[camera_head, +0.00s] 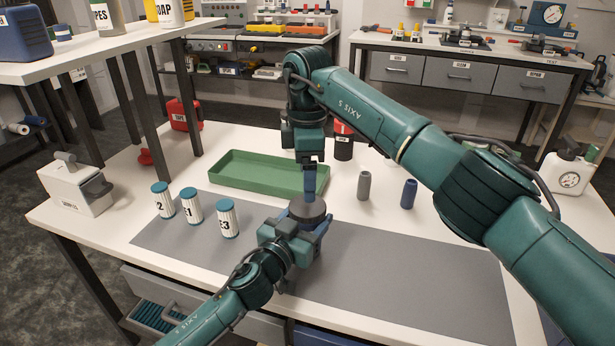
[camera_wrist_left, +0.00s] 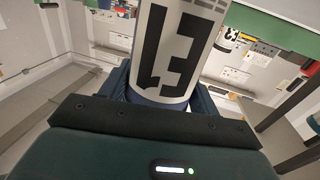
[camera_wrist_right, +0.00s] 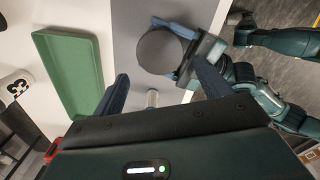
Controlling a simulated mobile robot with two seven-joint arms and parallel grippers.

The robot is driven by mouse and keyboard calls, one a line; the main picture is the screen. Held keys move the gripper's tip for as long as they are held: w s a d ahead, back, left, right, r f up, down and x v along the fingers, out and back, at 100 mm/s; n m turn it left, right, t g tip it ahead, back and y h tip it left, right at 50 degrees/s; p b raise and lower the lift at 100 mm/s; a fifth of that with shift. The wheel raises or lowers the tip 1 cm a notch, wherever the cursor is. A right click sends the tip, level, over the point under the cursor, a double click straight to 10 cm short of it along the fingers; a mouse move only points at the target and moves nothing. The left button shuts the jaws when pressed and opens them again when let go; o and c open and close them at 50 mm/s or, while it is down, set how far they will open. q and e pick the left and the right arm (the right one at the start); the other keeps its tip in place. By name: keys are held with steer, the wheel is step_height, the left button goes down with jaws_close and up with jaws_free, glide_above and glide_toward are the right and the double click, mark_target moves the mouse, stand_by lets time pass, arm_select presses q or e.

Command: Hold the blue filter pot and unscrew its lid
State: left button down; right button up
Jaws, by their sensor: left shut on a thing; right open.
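The blue filter pot is mostly hidden by my left gripper (camera_head: 305,225); its round dark grey lid (camera_head: 307,208) shows on top. The lid (camera_wrist_right: 160,52) is seen from above in the right wrist view, with left finger parts beside it. My left gripper is shut on the pot. In the left wrist view, between the fingers (camera_wrist_left: 160,95), a white surface with large black marks like E1 sits over dark blue; I cannot tell whether it is the pot's label. My right gripper (camera_wrist_right: 162,88) is open and empty, pointing down close above the lid in the head view (camera_head: 309,190).
White cartridges with blue caps, marked 2 (camera_head: 163,202), E1 (camera_head: 191,208) and E3 (camera_head: 227,220), stand left. A green tray (camera_head: 262,190) lies behind. A grey cylinder (camera_head: 364,186) and blue cylinder (camera_head: 408,194) stand right. The grey mat (camera_head: 420,265) has free room at right.

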mark_target(307, 205)
step_height(307, 205, down, 7)
steer(key=shift+f, duration=0.1)
stand_by(0.3)
steer(key=c, duration=0.8)
steer(key=o, duration=1.1)
steer(key=shift+r, duration=2.3)
arm_select(q)
steer(key=shift+c, duration=1.4)
jaws_free()
